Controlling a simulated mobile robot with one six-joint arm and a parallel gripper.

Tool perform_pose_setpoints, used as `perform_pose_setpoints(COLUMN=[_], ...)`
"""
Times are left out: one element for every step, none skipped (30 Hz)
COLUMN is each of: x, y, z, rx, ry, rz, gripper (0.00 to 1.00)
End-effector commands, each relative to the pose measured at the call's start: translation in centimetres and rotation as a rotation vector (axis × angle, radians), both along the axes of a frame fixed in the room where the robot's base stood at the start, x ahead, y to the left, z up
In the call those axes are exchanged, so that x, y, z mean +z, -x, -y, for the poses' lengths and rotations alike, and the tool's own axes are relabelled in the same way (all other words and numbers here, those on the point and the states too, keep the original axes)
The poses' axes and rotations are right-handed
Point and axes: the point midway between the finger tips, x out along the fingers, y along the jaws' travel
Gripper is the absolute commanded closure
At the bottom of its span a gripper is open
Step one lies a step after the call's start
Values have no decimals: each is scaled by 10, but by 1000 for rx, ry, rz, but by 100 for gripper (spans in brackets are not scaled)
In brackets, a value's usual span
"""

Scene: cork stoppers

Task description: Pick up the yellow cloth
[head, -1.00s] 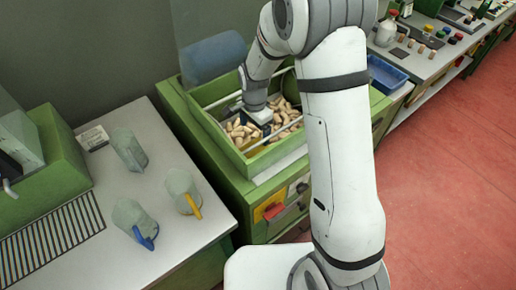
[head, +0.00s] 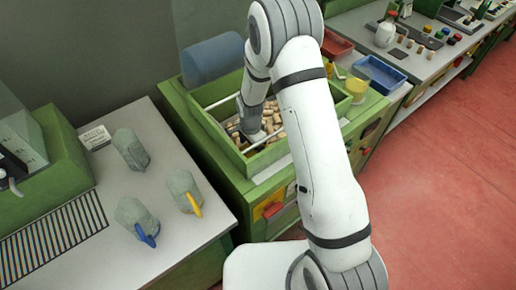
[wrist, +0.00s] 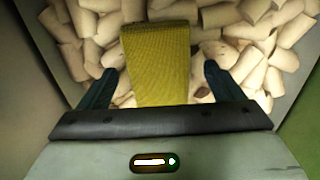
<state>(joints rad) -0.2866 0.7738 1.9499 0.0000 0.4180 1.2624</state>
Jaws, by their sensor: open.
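The yellow cloth (wrist: 155,60) lies on the pile of corks in the wrist view, a folded, textured strip running from the top middle down towards my gripper. My gripper (wrist: 160,82) is open, with one dark finger on each side of the cloth. Both fingers look apart from it, and its near end is hidden behind the gripper's body. In the head view my gripper (head: 240,133) reaches down into the green bin (head: 262,162). I cannot make out the cloth there.
Pale corks (wrist: 255,62) fill the bin around the cloth, and bin walls rise close on both sides. A metal rail (head: 262,143) crosses the bin top. A blue tray (head: 380,74) and a yellow cup (head: 356,89) stand right. Jugs (head: 184,190) stand on the left counter.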

Motion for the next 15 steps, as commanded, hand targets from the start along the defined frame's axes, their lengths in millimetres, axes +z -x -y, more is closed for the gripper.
perform_pose_setpoints(x=[0,0,0,0,0,0,0,0,0,0,0,0,0,0,0], y=[0,0,0,0,0,0,0,0,0,0,0,0,0,0,0], z=[0,0,0,0,0,0,0,0,0,0,0,0,1,1,1], rx=[0,0,0,0,0,0,0,0,0,-1,-1,-1,-1,-1,-1], ry=[0,0,0,0,0,0,0,0,0,0,0,0,0,0,0], rz=[0,0,0,0,0,0,0,0,0,0,0,0,0,0,0], gripper=[13,13,13,13,14,17,19,22,25,27,30,33,36,38,41])
